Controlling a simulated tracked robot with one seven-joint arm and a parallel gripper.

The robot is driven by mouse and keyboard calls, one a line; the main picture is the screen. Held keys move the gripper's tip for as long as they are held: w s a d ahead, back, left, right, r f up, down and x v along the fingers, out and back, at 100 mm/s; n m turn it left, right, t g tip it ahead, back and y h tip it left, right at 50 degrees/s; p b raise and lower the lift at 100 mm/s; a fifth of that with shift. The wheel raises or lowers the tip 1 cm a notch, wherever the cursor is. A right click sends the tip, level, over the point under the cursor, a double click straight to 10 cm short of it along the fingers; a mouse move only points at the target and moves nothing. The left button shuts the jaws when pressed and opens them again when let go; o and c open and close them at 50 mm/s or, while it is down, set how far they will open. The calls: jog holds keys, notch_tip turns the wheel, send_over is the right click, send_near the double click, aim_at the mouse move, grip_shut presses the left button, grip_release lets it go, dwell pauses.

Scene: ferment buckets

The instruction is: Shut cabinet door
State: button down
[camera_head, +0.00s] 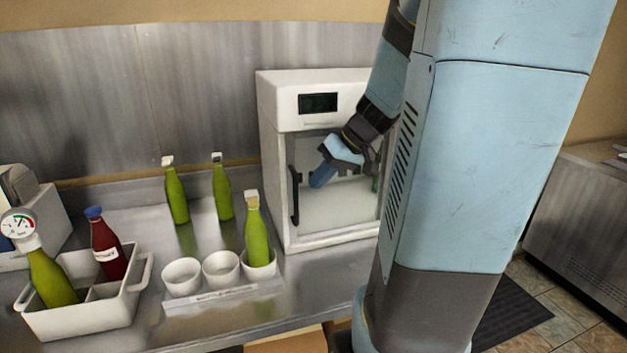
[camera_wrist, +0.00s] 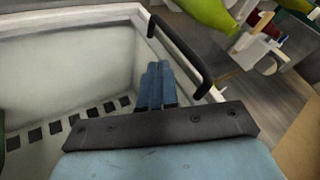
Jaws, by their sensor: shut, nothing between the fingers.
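The white cabinet (camera_head: 318,85) stands on the steel counter, with a dark display above its door. The door (camera_head: 318,237) has a white frame, a clear pane and a black upright handle (camera_head: 294,194) on its left side. It looks flush or nearly flush with the cabinet front; I cannot tell if a gap is left. My gripper (camera_head: 321,177) is shut and empty in front of the pane, right of the handle. In the wrist view my fingers (camera_wrist: 156,85) are together beside the handle (camera_wrist: 184,58), not around it. Whether they touch the pane is unclear.
Two green bottles (camera_head: 176,195) (camera_head: 222,190) stand left of the cabinet. Another green bottle (camera_head: 256,232) stands in one of the white cups (camera_head: 221,268) near the cabinet's front left. A white caddy (camera_head: 84,318) holds a green and a red bottle. Dark vent slots (camera_wrist: 75,120) line the cabinet's inside.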

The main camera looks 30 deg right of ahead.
jog(key=v, duration=1)
jog(key=shift+d, duration=0.55)
jog(key=shift+s+a, duration=0.1)
jog(key=s+a+h, duration=0.3)
jog(key=s+a, duration=0.1)
jog(key=a, duration=0.4)
jog(key=s+a+f+m+t+h, duration=0.1)
jog(key=s+a+h, duration=0.1)
jog(key=s+a, duration=0.3)
jog(key=shift+s+a+f+h, duration=0.35)
jog(key=shift+a+h, duration=0.05)
jog(key=shift+a, duration=1.35)
